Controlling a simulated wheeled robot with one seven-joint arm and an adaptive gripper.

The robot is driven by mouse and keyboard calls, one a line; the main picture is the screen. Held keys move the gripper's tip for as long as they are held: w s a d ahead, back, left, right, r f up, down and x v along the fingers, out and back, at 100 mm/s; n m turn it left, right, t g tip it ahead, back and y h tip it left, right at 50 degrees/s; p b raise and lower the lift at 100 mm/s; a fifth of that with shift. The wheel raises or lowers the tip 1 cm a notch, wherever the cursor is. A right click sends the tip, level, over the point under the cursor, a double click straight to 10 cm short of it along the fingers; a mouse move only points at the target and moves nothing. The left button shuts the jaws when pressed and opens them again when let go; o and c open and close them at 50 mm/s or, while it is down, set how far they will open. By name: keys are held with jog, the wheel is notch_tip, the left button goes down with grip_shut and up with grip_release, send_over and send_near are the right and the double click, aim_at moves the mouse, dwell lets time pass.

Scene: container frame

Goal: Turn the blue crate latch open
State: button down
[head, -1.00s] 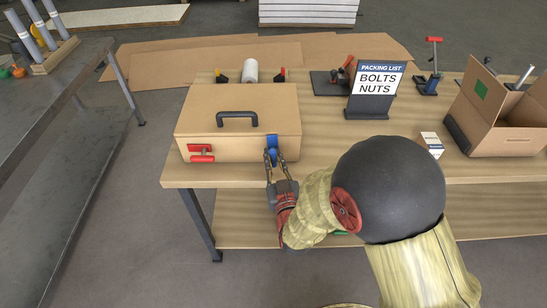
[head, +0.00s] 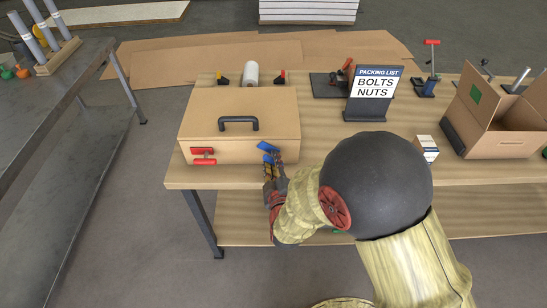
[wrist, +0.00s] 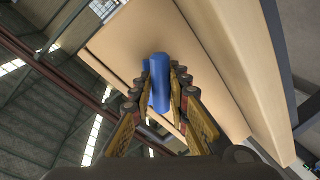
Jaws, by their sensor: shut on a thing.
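The tan crate (head: 235,103) with a black top handle stands on the wooden table. Its blue latch (head: 268,147) is on the front face near the right corner and sits tilted in the head view. My gripper (head: 272,163) reaches up to it from below and in front. In the wrist view the blue latch (wrist: 160,82) lies between the two fingers of my gripper (wrist: 160,88), which are shut on it. A red latch (head: 203,155) is on the left of the crate's front. The latch's pivot is hidden.
A packing list sign (head: 374,92) stands right of the crate. A small box (head: 426,149) and an open cardboard box (head: 502,120) are farther right. A white roll (head: 252,75) stands behind the crate. My arm covers the table's front middle.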

jog(key=n+h+p, duration=0.1)
jog(key=n+p, duration=0.3)
jog(key=n, duration=0.1)
jog(key=shift+a, duration=0.1)
jog(key=shift+f+n+g+h+p, duration=0.15)
jog(key=shift+n+g+h+p, duration=0.15)
jog(key=shift+n+h+p, duration=0.25)
jog(key=shift+s+f, duration=0.1)
jog(key=c, duration=2)
grip_release()
jog(key=shift+c, duration=0.2)
jog(key=shift+o, duration=1.4)
jog(key=v, duration=1.2)
